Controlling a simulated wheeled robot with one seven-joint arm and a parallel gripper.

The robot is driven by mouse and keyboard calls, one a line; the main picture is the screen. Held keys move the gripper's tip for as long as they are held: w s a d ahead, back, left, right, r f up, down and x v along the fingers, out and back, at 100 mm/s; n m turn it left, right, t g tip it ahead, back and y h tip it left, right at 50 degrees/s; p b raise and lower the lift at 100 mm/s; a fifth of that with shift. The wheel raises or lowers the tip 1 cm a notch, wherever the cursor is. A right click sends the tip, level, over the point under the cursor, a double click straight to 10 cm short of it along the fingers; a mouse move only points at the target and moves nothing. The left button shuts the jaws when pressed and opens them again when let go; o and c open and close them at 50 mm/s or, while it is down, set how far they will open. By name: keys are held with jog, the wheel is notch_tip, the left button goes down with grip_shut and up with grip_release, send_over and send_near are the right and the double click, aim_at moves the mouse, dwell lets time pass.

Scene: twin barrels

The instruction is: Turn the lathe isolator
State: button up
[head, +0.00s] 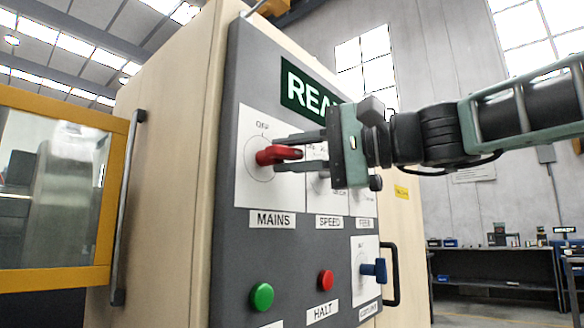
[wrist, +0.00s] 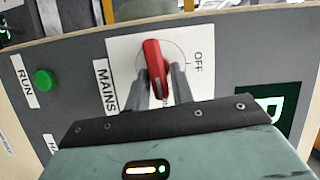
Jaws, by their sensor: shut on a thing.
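The isolator is a red handle (head: 277,155) on a white plate above the MAINS label (head: 273,220) on the grey lathe panel. My gripper (head: 291,154) reaches in from the right, with one finger above the handle and one below it. In the wrist view the red handle (wrist: 155,70) stands between the two grey fingers (wrist: 159,85), which are shut on it. The handle lies roughly level in the head view, and the OFF mark (head: 262,125) is above it. The handle's near end is partly hidden by the fingers.
A green button (head: 262,297), a red HALT button (head: 326,280) and a blue knob (head: 374,270) are lower on the panel. My gripper body covers part of the SPEED and neighbouring plates. A black door handle (head: 391,275) is at the panel's right edge. A yellow-framed window (head: 118,200) is at left.

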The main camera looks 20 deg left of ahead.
jog(key=shift+f+m+b, duration=0.15)
jog(key=shift+m+b, duration=0.3)
jog(key=shift+m, duration=0.15)
jog(key=o, duration=0.8)
jog(key=shift+d, duration=0.1)
jog(key=d+b, duration=0.1)
jog(key=d, duration=1.6)
jog(key=shift+d, duration=0.15)
jog(key=shift+f, duration=0.1)
